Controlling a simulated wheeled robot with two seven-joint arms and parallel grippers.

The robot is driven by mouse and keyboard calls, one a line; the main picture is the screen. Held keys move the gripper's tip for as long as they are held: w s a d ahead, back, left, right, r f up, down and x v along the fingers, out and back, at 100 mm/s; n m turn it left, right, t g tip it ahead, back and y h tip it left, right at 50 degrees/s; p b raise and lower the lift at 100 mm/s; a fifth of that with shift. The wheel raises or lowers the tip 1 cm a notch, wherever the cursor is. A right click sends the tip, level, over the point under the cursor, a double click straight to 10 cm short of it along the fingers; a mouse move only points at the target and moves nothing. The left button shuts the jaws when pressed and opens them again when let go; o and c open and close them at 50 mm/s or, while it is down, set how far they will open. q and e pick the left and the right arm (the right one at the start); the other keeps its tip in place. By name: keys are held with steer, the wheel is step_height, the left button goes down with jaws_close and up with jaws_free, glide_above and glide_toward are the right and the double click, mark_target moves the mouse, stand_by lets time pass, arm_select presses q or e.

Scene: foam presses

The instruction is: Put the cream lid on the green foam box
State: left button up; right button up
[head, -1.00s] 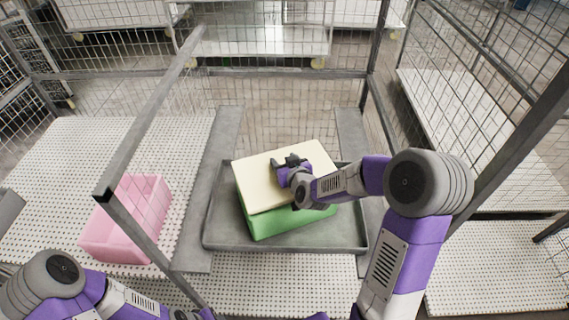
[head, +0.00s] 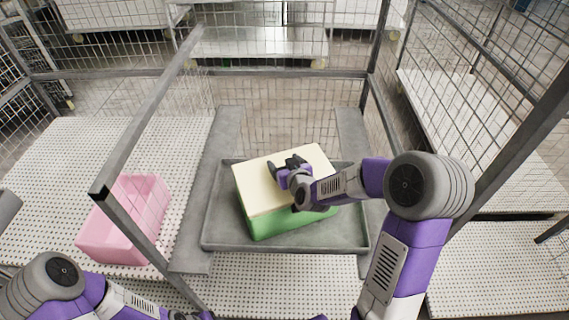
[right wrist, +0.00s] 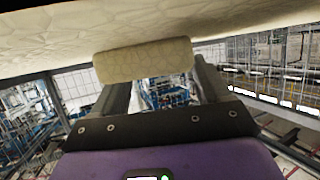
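The cream lid (head: 268,198) lies over the green foam box (head: 280,224), covering most of its top. Green shows along the front and at the right end. I cannot tell whether the lid rests fully on the box. My right gripper (head: 287,163) is at the lid's top. In the right wrist view, the lid's cream surface (right wrist: 60,40) fills the upper edge and its block-like grip (right wrist: 145,60) sits at my right fingers (right wrist: 162,85). The fingers appear closed on this grip, though it hides the left fingertip. My left gripper is out of view; only its arm shows at bottom left.
The box stands in a grey tray (head: 220,235) with a raised rim. A pink foam box (head: 125,240) stands left on the white perforated table (head: 60,160). Grey frame posts (head: 145,115) and wire mesh surround the tray. Free tray surface shows at the right.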

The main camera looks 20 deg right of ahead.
steer(key=shift+o, duration=0.2)
steer(key=shift+r+p, duration=0.55)
steer(key=shift+p, duration=0.1)
steer(key=shift+s+r+p, duration=0.2)
steer(key=shift+r+p, duration=0.1)
steer(key=shift+r, duration=0.05)
steer(key=v, duration=0.8)
steer(key=shift+s, duration=0.45)
steer(key=s+b, duration=0.1)
steer(key=b, duration=0.4)
steer(key=shift+s+d, duration=0.1)
steer(key=shift+s+r+b, duration=0.45)
steer(key=shift+s+b, duration=0.15)
steer(key=shift+b, duration=0.25)
